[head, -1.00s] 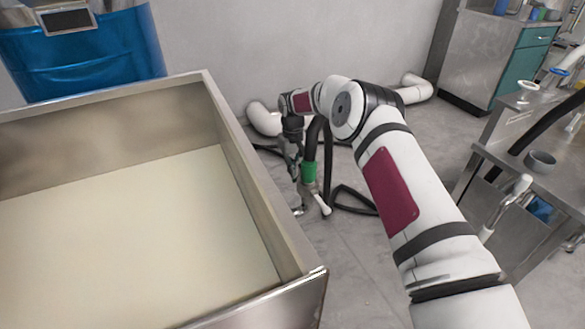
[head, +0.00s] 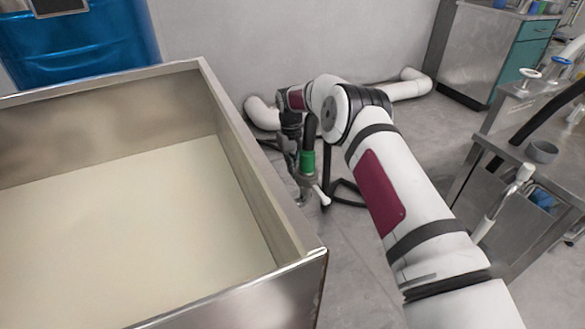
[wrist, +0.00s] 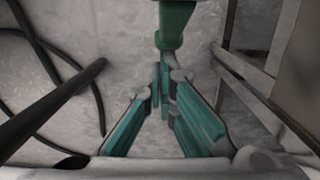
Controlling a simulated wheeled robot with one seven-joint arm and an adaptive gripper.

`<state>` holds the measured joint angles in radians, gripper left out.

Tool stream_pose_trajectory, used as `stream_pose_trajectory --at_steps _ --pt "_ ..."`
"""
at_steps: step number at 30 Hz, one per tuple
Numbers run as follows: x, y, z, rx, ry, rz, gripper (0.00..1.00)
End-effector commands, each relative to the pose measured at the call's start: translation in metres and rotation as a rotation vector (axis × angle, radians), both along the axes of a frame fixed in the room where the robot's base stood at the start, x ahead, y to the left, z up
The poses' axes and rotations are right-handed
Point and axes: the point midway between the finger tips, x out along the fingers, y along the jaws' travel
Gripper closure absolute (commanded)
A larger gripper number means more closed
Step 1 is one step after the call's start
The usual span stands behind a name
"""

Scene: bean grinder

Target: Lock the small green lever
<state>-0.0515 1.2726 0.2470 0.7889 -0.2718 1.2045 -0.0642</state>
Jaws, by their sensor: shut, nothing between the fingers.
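A green part (head: 307,162), which looks like the small green lever, is on an upright fitting beside the outer wall of a large metal bin in the head view. In the wrist view the green lever (wrist: 173,24) hangs down from the top edge, just beyond my fingertips and slightly right of centre. My gripper (wrist: 163,78) is shut with its teal pads converging, and nothing is between them. In the head view my gripper (head: 291,158) is small and dark, close to the left of the green part. I cannot tell whether they touch.
The metal bin (head: 240,150) with a pale floor fills the left. A black hose (head: 347,190) loops on the floor, with white pipes (head: 402,90) by the wall. A steel bench (head: 510,150) stands right. Dark bars and a metal frame (wrist: 250,75) flank the gripper.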

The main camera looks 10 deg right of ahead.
Motion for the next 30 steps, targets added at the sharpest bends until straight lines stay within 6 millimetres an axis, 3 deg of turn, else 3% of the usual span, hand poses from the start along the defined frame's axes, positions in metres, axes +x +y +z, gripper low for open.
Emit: stream_pose_trajectory --at_steps 30 --pt "-0.0066 -0.002 -0.0071 -0.04 0.124 0.0 1.0"
